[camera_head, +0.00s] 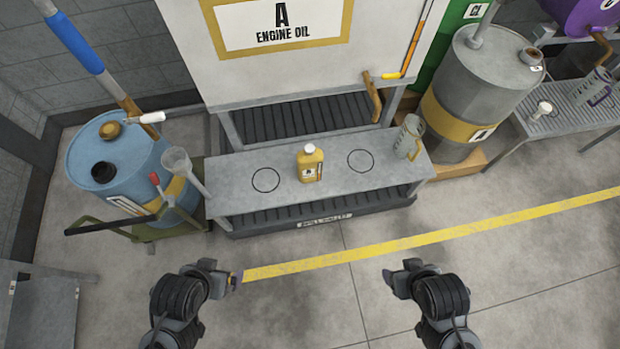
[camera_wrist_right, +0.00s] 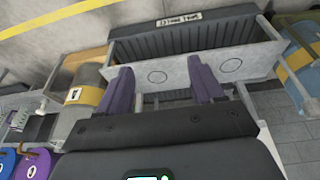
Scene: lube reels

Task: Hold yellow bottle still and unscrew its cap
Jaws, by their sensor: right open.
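The yellow bottle (camera_head: 311,168) stands upright on the grey metal bench, between two black circles. Its pale cap (camera_head: 309,149) is on top. My left gripper (camera_head: 236,280) is in front of the bench, low and left of the bottle, touching nothing; its finger gap is not clear. My right gripper (camera_head: 388,280) is in front of the bench, right of the bottle. In the right wrist view its two purple fingers (camera_wrist_right: 163,92) are wide apart with nothing between them. The bottle does not show in that view.
The bench (camera_head: 225,178) also carries a clear jug (camera_head: 410,137) at its right end. A blue drum (camera_head: 118,165) on a green cart stands left, a grey drum (camera_head: 460,75) right. A wooden-handled lever (camera_head: 372,97) hangs behind the bench. The floor in front is clear.

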